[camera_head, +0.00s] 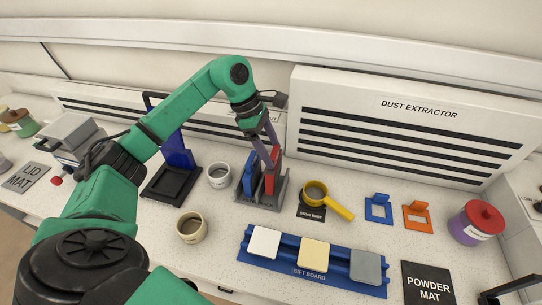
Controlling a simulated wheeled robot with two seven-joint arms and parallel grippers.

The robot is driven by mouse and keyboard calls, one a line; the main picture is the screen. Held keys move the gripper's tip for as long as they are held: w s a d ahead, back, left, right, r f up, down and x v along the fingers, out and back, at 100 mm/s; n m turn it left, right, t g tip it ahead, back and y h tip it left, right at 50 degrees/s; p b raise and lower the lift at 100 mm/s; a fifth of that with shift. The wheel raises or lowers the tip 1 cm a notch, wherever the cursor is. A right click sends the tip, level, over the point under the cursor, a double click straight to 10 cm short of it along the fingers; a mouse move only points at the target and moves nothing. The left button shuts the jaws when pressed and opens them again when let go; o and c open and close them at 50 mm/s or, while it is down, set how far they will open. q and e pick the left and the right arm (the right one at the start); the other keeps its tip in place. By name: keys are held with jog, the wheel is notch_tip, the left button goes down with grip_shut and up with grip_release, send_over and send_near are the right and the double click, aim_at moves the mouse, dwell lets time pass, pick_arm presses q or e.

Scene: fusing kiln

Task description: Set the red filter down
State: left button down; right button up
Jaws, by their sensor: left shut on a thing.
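The red filter (272,170) is an upright red plate at the right slot of a grey rack (262,199). My left gripper (268,152) reaches down from above and is shut on the upper part of the red filter. The filter's lower end is at the rack; I cannot tell whether it rests fully in the slot. A blue filter (249,174) stands in the rack just left of it. My right gripper is not in view.
A yellow sieve (325,196) lies on a dark mat right of the rack. Two cups (219,175) (192,227) stand to the left. A blue sift board (313,262) with three tiles lies in front. The dust extractor (400,125) stands behind.

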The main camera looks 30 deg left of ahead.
pick_arm(q)
jog(key=f, duration=0.2)
jog(key=shift+s+f+p, duration=0.2)
jog(key=shift+f+p, duration=0.15)
jog(key=shift+f, duration=0.3)
jog(key=shift+c, duration=1.8)
grip_release()
jog(key=shift+f, duration=0.15)
jog(key=o, duration=0.4)
jog(key=shift+w, duration=0.1)
jog(key=shift+c, duration=0.2)
jog(key=shift+r, duration=0.2)
